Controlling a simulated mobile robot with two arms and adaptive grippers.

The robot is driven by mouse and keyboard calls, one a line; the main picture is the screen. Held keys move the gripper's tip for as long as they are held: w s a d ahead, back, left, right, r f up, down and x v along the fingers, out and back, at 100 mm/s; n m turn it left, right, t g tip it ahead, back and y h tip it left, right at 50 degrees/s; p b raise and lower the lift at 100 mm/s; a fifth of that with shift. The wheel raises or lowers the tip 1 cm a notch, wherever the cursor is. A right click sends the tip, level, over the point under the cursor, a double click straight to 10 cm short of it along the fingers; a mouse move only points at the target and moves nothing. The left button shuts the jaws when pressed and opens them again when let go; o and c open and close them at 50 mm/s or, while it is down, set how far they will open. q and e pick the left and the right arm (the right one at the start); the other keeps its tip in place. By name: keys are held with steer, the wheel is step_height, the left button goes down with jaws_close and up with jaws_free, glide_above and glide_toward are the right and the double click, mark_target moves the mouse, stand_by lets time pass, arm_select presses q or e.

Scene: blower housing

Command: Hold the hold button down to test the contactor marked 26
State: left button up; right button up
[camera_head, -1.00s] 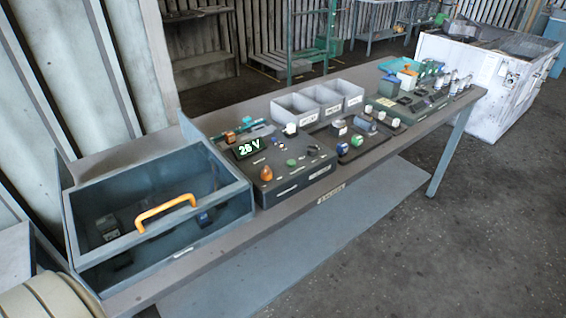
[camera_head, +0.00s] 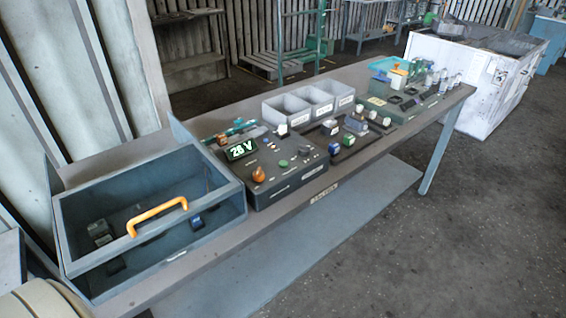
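A dark test panel (camera_head: 296,178) lies on the long bench, with a lit display (camera_head: 241,149) showing a two-digit number and V; the first digit is 2, the second is unclear. The panel carries an orange knob (camera_head: 258,175), a green button (camera_head: 283,163) and several small switches. I cannot tell which control is the hold button. Several small block-shaped devices stand on a dark board (camera_head: 345,150) to the panel's right. Their markings are too small to read, so I cannot pick out contactor 26. Neither of my grippers is in view.
A blue-grey box (camera_head: 75,235) with a clear front and orange handle (camera_head: 157,215) stands at the bench's left end; dark parts lie inside. Three grey bins (camera_head: 285,117) stand behind the panel. A greenish panel (camera_head: 385,108) with small parts is farther right. The floor in front is open.

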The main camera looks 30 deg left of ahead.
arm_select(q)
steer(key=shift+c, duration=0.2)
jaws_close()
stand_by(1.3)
